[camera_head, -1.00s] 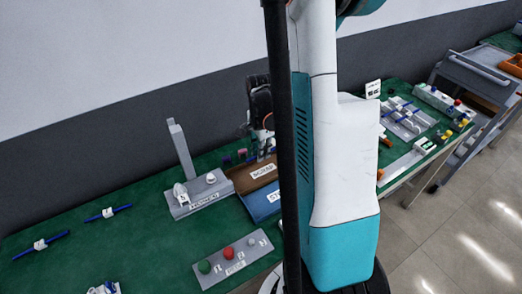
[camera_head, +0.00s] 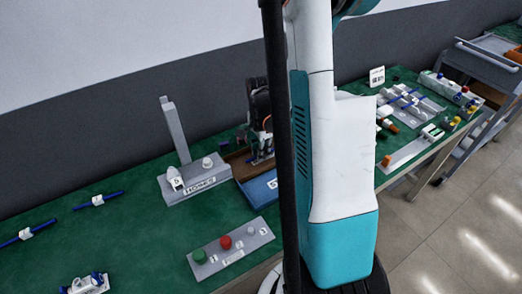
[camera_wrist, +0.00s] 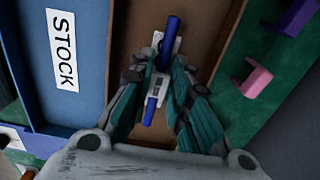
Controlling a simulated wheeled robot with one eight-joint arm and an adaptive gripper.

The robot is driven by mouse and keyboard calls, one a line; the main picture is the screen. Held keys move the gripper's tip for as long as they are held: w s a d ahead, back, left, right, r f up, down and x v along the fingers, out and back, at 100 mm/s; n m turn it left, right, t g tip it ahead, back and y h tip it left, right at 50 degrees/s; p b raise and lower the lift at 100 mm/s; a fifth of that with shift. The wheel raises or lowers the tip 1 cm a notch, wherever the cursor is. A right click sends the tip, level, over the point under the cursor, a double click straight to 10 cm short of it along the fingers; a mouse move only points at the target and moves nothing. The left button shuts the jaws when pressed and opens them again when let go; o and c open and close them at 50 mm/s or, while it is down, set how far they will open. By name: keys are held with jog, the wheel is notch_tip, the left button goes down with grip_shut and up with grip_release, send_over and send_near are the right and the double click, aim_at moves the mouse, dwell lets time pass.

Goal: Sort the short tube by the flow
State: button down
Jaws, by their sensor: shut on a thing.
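A short blue tube (camera_wrist: 172,32) with a white piece on it is between the fingers of my gripper (camera_wrist: 162,70) in the wrist view. My gripper is shut on it. The tube is over or in the brown tray (camera_wrist: 202,30); whether it touches the floor I cannot tell. In the head view my gripper (camera_head: 260,155) reaches down into the brown tray (camera_head: 237,163). Beside it is the blue tray (camera_wrist: 88,100), labelled STOCK; it also shows in the head view (camera_head: 256,193). Two blue tubes with white tags, one (camera_head: 98,200) and another (camera_head: 25,234), lie at the left.
A grey stand (camera_head: 195,183) with a tall post is left of the trays. A panel (camera_head: 208,268) with green, red and white knobs lies in front. A pink clip (camera_wrist: 256,82) and a purple piece (camera_wrist: 292,15) are beside the brown tray. Green table left is mostly clear.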

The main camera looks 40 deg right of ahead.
jog(key=c, duration=1.4)
grip_release()
jog(key=shift+r, duration=0.1)
notch_tip(320, 180, up, 12)
jog(key=shift+f, duration=0.1)
